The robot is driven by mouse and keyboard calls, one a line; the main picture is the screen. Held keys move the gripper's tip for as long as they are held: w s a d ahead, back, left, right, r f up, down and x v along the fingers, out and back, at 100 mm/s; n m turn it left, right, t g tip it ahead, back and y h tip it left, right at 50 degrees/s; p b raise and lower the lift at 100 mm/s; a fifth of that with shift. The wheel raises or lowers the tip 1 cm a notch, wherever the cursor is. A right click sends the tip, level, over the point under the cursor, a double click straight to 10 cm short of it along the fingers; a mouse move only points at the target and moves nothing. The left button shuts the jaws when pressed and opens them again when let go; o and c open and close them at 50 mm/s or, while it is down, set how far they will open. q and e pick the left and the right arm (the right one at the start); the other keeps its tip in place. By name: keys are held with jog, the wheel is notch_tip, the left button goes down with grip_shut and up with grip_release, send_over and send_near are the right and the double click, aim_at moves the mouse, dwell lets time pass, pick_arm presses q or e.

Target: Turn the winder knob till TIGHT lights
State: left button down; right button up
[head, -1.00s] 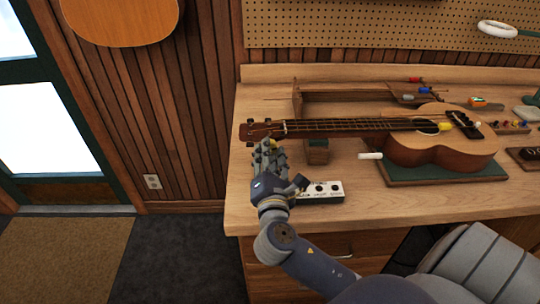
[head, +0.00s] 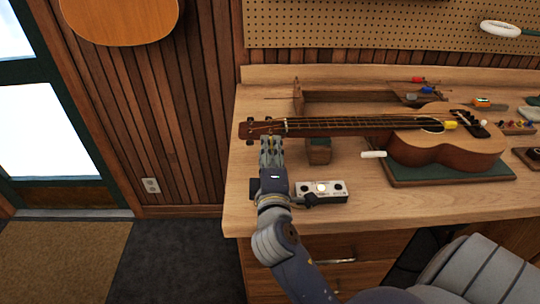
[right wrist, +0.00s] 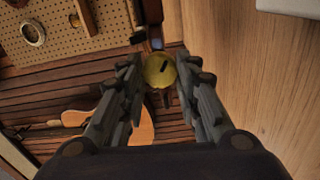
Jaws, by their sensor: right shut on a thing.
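The ukulele (head: 445,150) lies on the bench with its headstock (head: 258,129) to the left. My right gripper (head: 271,143) is at the near side of the headstock. In the right wrist view its two fingers (right wrist: 160,88) are shut on the round yellow winder knob (right wrist: 159,70), which has a dark, slightly slanted mark on its face. The fingers hide the knob in the head view. A small pale indicator box (head: 335,195) sits just right of my wrist. Its middle lamp glows white; the lettering is too small to read. My left gripper is out of view.
A wooden neck rest (head: 318,153) supports the neck right of my gripper. A white cylinder (head: 373,154) lies beside the ukulele's green-topped base (head: 455,172). Small tools lie at the back right. The bench's front left (head: 240,205) is clear.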

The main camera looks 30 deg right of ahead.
jog(key=shift+m+b, duration=0.4)
jog(key=shift+m, duration=1.2)
jog(key=o, duration=1.1)
jog(key=shift+r, duration=0.15)
